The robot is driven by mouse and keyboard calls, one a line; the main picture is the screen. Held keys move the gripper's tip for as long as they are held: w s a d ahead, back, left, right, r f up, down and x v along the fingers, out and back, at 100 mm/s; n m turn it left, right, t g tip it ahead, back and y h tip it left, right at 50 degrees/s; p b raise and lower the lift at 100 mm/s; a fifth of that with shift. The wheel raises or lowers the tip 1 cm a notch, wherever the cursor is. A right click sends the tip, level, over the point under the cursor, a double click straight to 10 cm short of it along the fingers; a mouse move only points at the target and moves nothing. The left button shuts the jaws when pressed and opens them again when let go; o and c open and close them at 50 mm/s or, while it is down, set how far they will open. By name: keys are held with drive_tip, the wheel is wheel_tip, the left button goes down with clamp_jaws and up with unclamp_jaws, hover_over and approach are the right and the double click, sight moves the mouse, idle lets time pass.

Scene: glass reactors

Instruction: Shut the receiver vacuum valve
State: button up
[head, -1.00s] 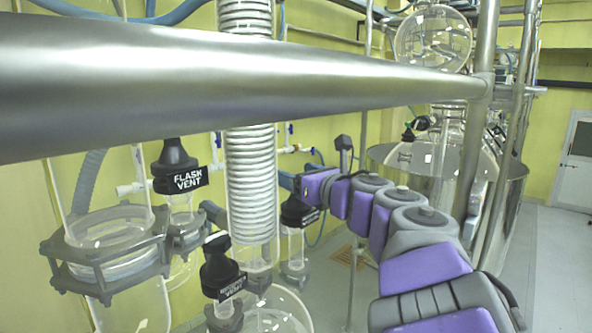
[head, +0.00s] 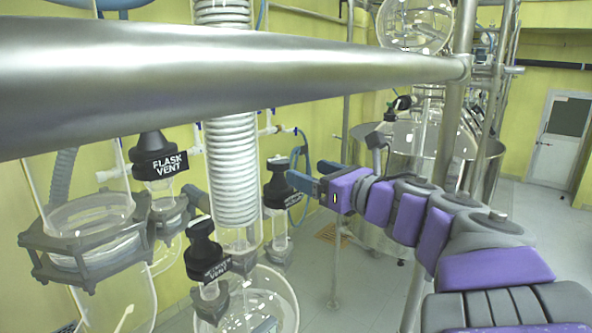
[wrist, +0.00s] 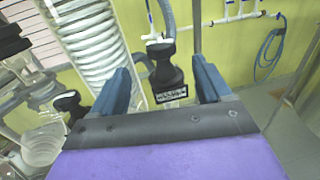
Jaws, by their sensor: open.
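A black valve knob (head: 277,180) on a clear glass neck stands at the middle of the head view, with a white-lettered label partly hidden by my finger. It shows in the wrist view (wrist: 165,72), upright between my two blue fingers, its label too small to read. My gripper (head: 312,178) is open, reaching in from the right at the knob's height. In the wrist view my gripper (wrist: 160,68) has a finger on each side of the knob, with visible gaps; I cannot tell how far ahead the knob lies. I cannot confirm its name.
A knob marked FLASK VENT (head: 157,162) is at left; another vent knob (head: 203,250) stands nearer, above a round glass vessel (head: 265,300). A coiled condenser (head: 230,170) rises beside them. A thick steel bar (head: 250,85) crosses above. Open floor (head: 375,290) lies right.

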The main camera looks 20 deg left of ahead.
drive_tip(key=w+d+m+t+h+b, duration=0.2)
drive_tip(key=d+m+t+h, duration=0.7)
drive_tip(key=d+m, duration=0.9)
drive_tip(key=d+h, duration=0.1)
drive_tip(key=d, duration=0.2)
drive_tip(key=shift+d+f+h, duration=0.2)
drive_tip(key=shift+d+h, duration=0.2)
drive_tip(key=shift+w+m, duration=0.1)
drive_tip(key=shift+m, duration=0.2)
